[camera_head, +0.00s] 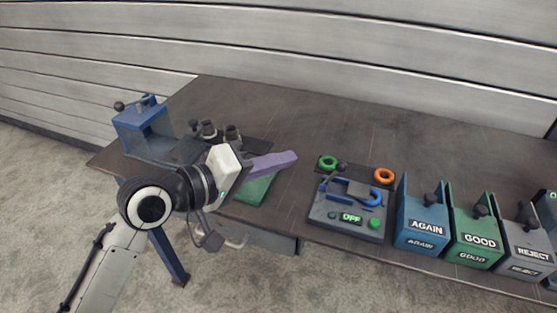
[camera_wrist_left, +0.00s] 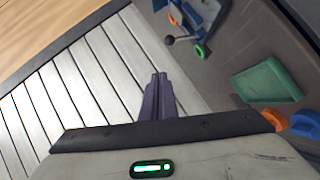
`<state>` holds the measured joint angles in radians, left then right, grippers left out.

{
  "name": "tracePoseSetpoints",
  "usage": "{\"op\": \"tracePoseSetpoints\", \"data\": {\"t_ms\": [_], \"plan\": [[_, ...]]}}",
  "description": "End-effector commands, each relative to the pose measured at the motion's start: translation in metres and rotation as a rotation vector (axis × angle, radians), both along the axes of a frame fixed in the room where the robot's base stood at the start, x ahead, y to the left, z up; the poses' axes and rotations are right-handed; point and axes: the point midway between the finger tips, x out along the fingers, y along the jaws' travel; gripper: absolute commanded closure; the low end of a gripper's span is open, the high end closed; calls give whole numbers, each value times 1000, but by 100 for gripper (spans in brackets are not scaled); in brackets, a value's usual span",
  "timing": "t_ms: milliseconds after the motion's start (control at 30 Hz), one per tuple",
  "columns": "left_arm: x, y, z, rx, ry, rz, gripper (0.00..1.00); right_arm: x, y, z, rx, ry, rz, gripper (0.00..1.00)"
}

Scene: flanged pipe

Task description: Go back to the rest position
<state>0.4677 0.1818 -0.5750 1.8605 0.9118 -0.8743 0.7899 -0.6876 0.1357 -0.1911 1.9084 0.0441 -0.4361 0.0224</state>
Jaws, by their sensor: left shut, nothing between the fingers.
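My left gripper (camera_head: 293,157) reaches in from the left in the head view, above the front part of the dark table (camera_head: 290,110). Its purple fingers point right and are shut, with nothing between them. In the left wrist view the closed fingers (camera_wrist_left: 158,78) lie side by side, pointing at the pale slatted wall. The gripper hides part of a green tray (camera_head: 257,190) below it; the tray also shows in the left wrist view (camera_wrist_left: 267,82). My right gripper is in neither view.
Right of the gripper stands a grey device (camera_head: 320,214) marked OFF, with green (camera_head: 327,161) and orange (camera_head: 384,175) rings behind it. Bins AGAIN (camera_head: 407,215), GOOD (camera_head: 462,225) and REJECT (camera_head: 515,240) stand farther right. A blue fixture (camera_head: 135,119) stands left. The table's back middle is clear.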

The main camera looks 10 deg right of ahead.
Motion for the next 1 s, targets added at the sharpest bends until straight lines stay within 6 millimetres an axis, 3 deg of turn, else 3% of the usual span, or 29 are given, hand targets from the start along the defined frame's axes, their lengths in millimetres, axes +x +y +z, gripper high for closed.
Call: {"op": "tracePoseSetpoints", "data": {"t_ms": [467, 600, 667, 767, 867, 1000], "plan": [[-1, 2, 1, 0, 0, 0, 100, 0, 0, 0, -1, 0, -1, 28], [0, 7, -11, 8, -4, 20, 100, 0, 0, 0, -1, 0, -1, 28], [1, 14, -29, 25, -11, 47, 100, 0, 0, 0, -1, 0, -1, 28], [-1, 38, -76, 84, -35, 124, 100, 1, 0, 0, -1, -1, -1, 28], [-13, 72, -137, 194, -70, 210, 100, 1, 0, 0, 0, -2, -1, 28], [-51, 125, -221, 405, -115, 288, 100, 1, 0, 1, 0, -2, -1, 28]]}}
